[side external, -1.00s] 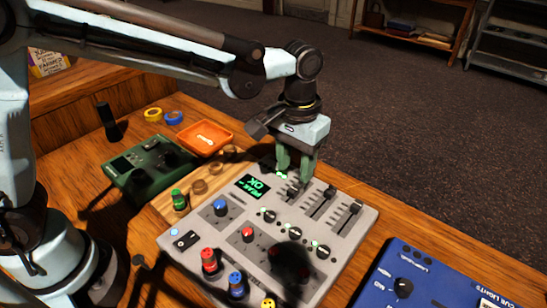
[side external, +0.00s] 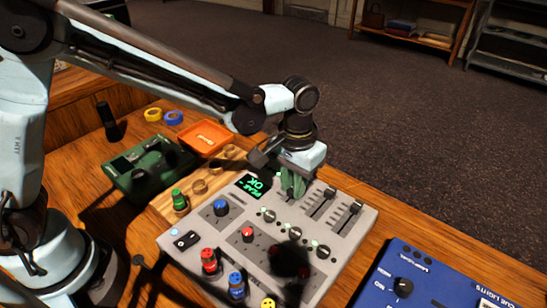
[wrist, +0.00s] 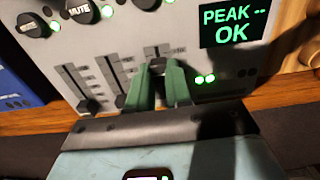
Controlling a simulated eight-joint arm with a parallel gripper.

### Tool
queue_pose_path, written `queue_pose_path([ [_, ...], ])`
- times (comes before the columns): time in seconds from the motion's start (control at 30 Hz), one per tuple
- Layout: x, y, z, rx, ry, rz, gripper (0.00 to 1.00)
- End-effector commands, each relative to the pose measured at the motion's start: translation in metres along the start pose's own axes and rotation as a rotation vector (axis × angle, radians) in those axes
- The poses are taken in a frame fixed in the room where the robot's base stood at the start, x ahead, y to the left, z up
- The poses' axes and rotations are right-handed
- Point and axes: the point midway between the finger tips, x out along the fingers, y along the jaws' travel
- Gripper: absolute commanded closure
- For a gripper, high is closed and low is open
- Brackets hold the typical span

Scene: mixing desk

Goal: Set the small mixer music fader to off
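The grey mixer panel (side external: 345,243) lies on the desk with a row of three faders. Two faders have their caps (side external: 330,193) (side external: 356,207) at the far end of their slots; these caps show at the lower ends in the wrist view (wrist: 88,105) (wrist: 121,101). My gripper (side external: 292,190) is down at the third fader, leftmost in the side view. In the wrist view its green fingers (wrist: 161,70) are close together around that fader's dark cap (wrist: 157,63), near the slot's upper end. The fingers hide the rest of the slot. Fader labels are unreadable.
The mixer's display (wrist: 232,25) reads "PEAK -- OK". Knobs and lit mute buttons (wrist: 108,12) lie close by the faders. A green box (side external: 150,167), an orange tray (side external: 205,138) and a blue cue-light box (side external: 425,280) stand around the mixer.

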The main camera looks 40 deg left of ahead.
Motion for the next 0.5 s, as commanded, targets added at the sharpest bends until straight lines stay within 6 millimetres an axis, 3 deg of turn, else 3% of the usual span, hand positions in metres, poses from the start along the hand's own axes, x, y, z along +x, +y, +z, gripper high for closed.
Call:
queue_pose_path([
  [0.37,0.000,0.000,-0.001,0.000,0.000,-0.001,1.00],
  [0.5,-0.001,0.000,-0.014,-0.001,0.000,0.000,1.00],
])
